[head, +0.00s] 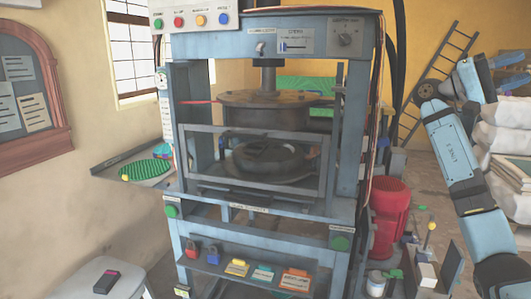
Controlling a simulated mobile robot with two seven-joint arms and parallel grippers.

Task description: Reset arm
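My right arm (460,155) comes in at the lower right, rises along the right side and bends near its top. The end of this arm (472,80) is up at the right, in front of cluttered shelves and well apart from the press. I cannot make out its fingers clearly, or whether they hold anything. My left arm and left gripper are not in view. The blue plate press (345,130) stands in the middle. Its clear guard (258,197) is across the opening, with a dark round mould (268,158) behind it.
A side shelf with a green disc (146,170) juts out left of the press. A stool (110,283) with a dark pink-edged object stands at lower left. A red canister (390,208), a small can and white sacks (503,138) crowd the right side. A ladder leans behind.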

